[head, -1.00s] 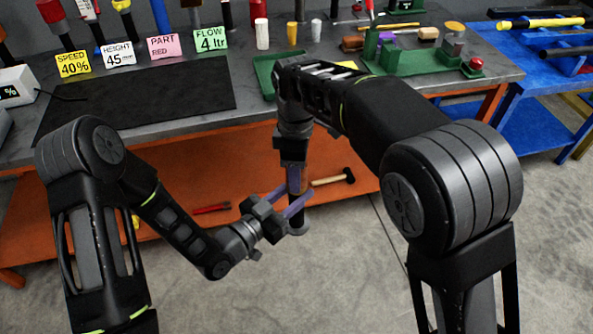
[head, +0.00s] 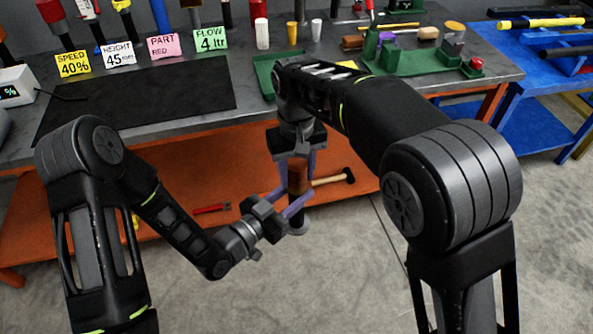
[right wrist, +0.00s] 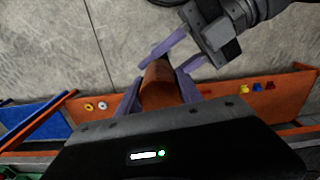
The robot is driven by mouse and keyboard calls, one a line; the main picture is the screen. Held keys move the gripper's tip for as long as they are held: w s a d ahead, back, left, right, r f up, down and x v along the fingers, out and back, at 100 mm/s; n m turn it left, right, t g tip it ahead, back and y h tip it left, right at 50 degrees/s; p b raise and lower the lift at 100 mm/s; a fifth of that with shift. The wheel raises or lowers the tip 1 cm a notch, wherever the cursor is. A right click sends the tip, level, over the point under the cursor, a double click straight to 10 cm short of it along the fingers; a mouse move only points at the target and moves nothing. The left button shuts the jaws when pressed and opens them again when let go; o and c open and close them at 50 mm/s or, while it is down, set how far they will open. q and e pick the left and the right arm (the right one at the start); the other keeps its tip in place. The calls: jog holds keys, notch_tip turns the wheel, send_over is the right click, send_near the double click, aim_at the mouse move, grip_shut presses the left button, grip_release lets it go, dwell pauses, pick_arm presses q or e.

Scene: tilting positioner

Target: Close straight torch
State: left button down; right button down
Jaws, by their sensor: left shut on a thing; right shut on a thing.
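The torch stands upright in the air in front of the bench, between my two grippers. Its brown upper part (head: 297,183) shows in the head view, with a dark body below and a wider grey disc-like end (head: 298,229) at the bottom. My left gripper (head: 289,206) comes in from the left, its purple fingers shut on the lower body. My right gripper (head: 298,164) points down from above, its purple fingers shut on the brown part. In the right wrist view the brown part (right wrist: 160,86) lies between my right fingers, with the left gripper's fingers beyond it.
The grey bench (head: 150,130) behind carries a black mat (head: 140,98), labelled note cards and a green tray (head: 264,72). A hammer (head: 333,178) and a red-handled tool (head: 211,208) lie on the orange lower shelf. A blue bench (head: 540,95) stands at right.

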aim_at(297, 163)
jog(key=shift+m, duration=1.2)
jog(key=c, duration=0.8)
grip_release()
jog(key=shift+o, duration=0.2)
jog(key=shift+r, duration=2.25)
jog(key=shift+c, duration=0.6)
notch_tip(297, 163, up, 3)
jog(key=n, duration=0.5)
jog(key=shift+r+n, duration=0.2)
jog(key=shift+n, duration=0.2)
